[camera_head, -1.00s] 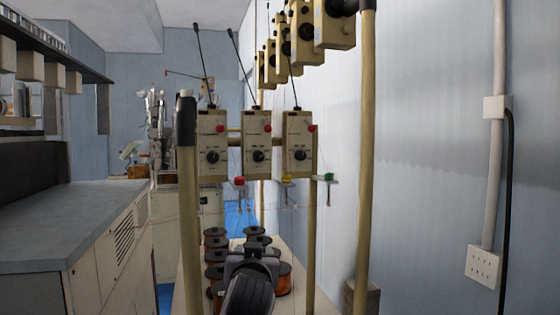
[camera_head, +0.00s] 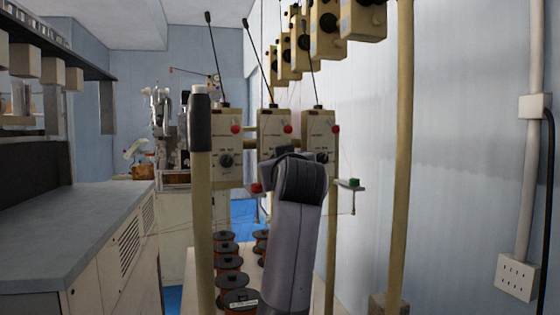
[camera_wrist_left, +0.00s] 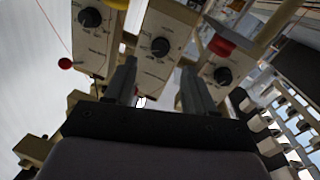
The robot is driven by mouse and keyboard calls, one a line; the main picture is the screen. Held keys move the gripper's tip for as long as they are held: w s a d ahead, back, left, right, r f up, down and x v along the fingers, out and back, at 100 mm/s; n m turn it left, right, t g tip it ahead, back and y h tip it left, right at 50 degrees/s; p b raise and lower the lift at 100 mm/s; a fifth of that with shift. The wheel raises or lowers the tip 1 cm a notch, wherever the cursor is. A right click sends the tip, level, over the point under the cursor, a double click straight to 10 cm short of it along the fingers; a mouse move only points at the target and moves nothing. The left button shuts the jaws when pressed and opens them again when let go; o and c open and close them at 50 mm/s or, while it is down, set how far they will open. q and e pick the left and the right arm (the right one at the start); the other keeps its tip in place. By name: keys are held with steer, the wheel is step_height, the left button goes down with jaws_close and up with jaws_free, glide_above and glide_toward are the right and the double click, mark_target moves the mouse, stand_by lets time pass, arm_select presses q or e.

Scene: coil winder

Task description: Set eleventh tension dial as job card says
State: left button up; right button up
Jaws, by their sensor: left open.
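Three cream tension units stand in a row in the head view: a left one (camera_head: 227,140), a middle one (camera_head: 274,124) and a right one (camera_head: 318,124). The left unit's black dial (camera_head: 226,160) is clear; my left arm hides much of the other two fronts. The wrist view shows three black dials, at left (camera_wrist_left: 89,17), middle (camera_wrist_left: 160,47) and right (camera_wrist_left: 222,76). My left gripper (camera_wrist_left: 158,68) is open and empty, its fingers either side of the middle dial in the picture; contact cannot be told. Dial settings are too small to read. I see no job card and cannot tell which dial is eleventh.
More tension units (camera_head: 325,30) hang in an upper row. Cream posts (camera_head: 400,160) flank the rack. Copper wire spools (camera_head: 229,262) stand below, thin wires run across, and a grey-topped bench (camera_head: 80,220) is at left. Antenna-like rods rise from the units.

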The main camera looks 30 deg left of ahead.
arm_select(q)
steer(key=p+x, duration=0.1)
steer(key=x, duration=0.5)
steer(key=shift+p, duration=0.4)
steer(key=shift+w+a, duration=0.1)
jaws_close()
